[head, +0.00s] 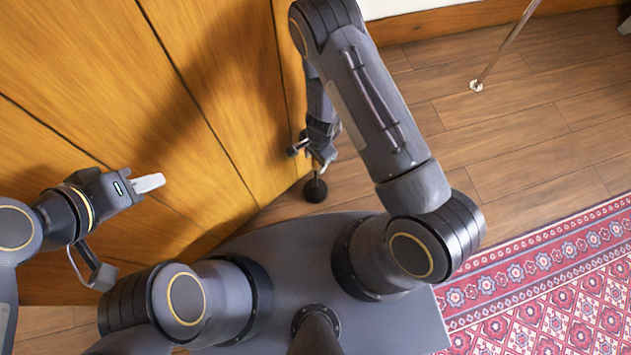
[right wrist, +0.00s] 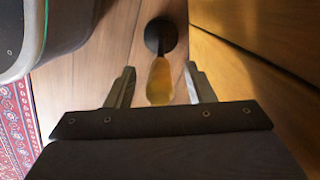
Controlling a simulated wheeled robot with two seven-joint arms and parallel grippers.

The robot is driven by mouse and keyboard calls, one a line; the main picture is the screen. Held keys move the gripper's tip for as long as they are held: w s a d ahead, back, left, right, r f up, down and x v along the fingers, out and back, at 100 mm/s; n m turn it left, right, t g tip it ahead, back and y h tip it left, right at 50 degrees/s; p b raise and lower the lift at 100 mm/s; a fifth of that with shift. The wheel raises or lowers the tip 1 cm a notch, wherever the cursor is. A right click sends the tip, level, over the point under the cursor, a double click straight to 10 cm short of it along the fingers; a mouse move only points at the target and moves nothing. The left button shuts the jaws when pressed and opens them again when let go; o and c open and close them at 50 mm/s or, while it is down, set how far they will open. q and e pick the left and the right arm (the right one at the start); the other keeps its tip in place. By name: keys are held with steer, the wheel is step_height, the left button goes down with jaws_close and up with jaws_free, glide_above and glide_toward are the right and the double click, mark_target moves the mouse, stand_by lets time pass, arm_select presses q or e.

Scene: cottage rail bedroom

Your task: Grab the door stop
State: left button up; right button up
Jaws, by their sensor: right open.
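The door stop has a round black base (right wrist: 161,35) on the floor, with a thin dark stem and an amber handle (right wrist: 160,82) pointing up toward the camera in the right wrist view. In the head view its dark round base (head: 315,190) shows just below my right gripper (head: 316,163), by the wooden panels. My right gripper is open. In the right wrist view its two fingers (right wrist: 160,70) stand on either side of the handle, with a gap visible on each side. My left gripper (head: 150,183) is at the left, over the wooden panels, with its fingers seen edge-on.
Wooden panels (head: 190,90) rise close beside the door stop. The plank floor (head: 530,120) is open to the right, with a thin metal pole on a round foot (head: 476,86). A red patterned rug (head: 560,275) lies at the lower right.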

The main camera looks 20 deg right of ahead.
steer(key=shift+f, duration=0.4)
steer(key=shift+r, duration=0.1)
jaws_close()
stand_by(1.0)
